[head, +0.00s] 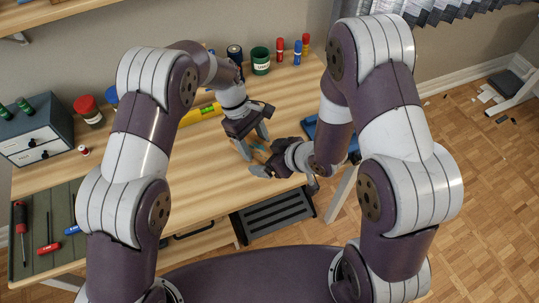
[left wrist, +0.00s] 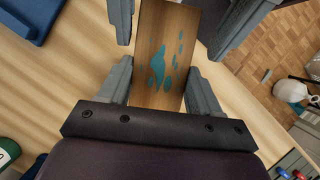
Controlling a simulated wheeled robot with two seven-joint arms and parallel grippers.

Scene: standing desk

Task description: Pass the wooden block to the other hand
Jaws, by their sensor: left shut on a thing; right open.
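The wooden block (left wrist: 163,60) is brown with teal paint patches. In the left wrist view it stands out lengthwise between the fingers of my left gripper (left wrist: 160,88), which is shut on it. In the head view my left gripper (head: 252,144) points down over the front part of the desk, and the block is small and mostly hidden between the grippers. My right gripper (head: 264,162) is open close to the block's free end. In the left wrist view its fingers (left wrist: 172,20) show on both sides of that end, with a gap at the left; contact on the right is unclear.
The wooden desk (head: 185,165) lies beneath both grippers. A blue tray (head: 311,128) is partly hidden behind my right arm. A yellow level (head: 203,114), a green can (head: 260,61) and several markers stand or lie farther back. A tool mat (head: 62,212) and drawer box (head: 35,130) are at left.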

